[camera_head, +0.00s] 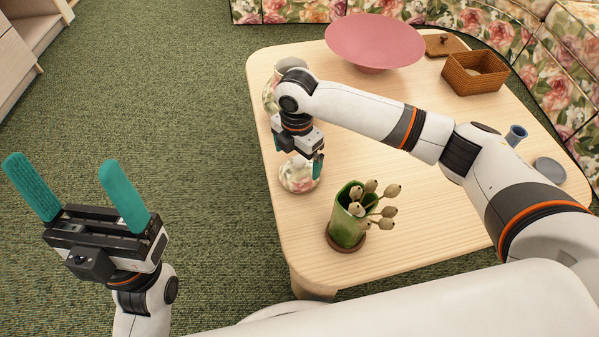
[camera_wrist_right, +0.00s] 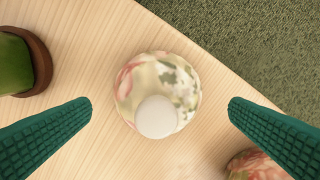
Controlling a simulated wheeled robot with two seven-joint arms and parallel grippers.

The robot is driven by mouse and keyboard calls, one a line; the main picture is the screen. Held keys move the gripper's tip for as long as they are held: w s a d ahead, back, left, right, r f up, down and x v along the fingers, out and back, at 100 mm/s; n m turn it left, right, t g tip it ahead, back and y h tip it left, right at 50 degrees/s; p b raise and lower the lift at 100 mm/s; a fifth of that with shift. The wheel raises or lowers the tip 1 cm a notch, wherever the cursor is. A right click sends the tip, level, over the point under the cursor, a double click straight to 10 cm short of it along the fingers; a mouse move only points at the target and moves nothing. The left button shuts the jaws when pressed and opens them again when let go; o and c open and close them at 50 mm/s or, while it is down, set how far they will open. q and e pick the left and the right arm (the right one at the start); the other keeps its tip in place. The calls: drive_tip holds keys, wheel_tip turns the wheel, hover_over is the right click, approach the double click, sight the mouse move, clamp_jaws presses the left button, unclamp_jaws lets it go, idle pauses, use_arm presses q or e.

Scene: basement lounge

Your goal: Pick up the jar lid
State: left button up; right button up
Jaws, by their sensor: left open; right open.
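The jar lid (camera_head: 298,178) is a round floral dome lying on the wooden table near its left edge. In the right wrist view the lid (camera_wrist_right: 157,85) shows from above with a pale round knob, between the two teal fingers. My right gripper (camera_head: 298,156) is open and points down just above the lid, partly hiding it in the head view; no finger visibly touches it. A floral jar (camera_head: 269,97) stands behind my right wrist, and floral ware shows at the lower right of the wrist view. My left gripper (camera_head: 63,168) is open and empty, over the carpet.
A green vase (camera_head: 346,222) with dried seed heads stands on a brown base near the lid. A pink bowl (camera_head: 374,42), wicker basket (camera_head: 474,75), blue cup (camera_head: 515,135) and grey-blue disc (camera_head: 549,170) are farther off. The table's left edge is close to the lid.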

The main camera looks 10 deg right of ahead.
sight(300, 168)
drive_tip(key=f+b, duration=0.1)
drive_tip(key=f, duration=0.2)
drive_tip(key=f+b, duration=0.1)
drive_tip(key=shift+d+f+b, duration=0.3)
drive_tip(key=shift+f, duration=0.1)
drive_tip(key=shift+r, duration=0.1)
drive_tip(key=c, duration=1)
